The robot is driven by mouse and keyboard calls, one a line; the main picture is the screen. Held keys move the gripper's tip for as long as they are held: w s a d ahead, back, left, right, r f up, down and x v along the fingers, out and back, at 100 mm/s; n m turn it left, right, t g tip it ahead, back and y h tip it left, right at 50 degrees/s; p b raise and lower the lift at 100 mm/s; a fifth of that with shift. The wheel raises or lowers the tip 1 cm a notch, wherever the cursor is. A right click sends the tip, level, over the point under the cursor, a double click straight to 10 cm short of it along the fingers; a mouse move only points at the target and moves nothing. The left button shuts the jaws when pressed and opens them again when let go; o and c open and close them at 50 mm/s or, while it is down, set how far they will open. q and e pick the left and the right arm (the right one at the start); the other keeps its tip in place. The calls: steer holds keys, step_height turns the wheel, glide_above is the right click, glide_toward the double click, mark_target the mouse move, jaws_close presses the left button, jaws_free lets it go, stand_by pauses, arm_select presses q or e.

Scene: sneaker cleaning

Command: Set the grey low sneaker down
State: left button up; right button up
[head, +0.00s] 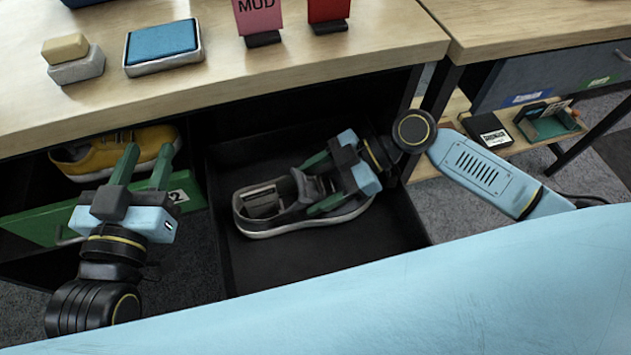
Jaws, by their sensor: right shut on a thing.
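The grey low sneaker (260,225) has a pale sole and lies in or just above an open black drawer (290,275) under the table; I cannot tell whether its sole touches the drawer floor. My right gripper (308,187) is shut on the sneaker, its green fingers at the shoe's middle and its wrist hiding the right part. My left gripper (142,165) points up at the left, its green fingers apart and empty, in front of a yellow sneaker.
The yellow sneaker (78,157) sits in a green-fronted drawer (30,225) at left. A blue pad (162,42), stacked blocks (72,60), a pink MUD sign (258,15) and a red sign (328,10) stand on the wooden table (205,95). A lower shelf (510,143) is at right.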

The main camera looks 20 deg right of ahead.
arm_select(q)
steer(key=shift+r+t, duration=0.3)
arm_select(e)
steer(key=o, duration=1.2)
steer(key=shift+o, duration=0.2)
arm_select(q)
steer(key=shift+f, duration=0.1)
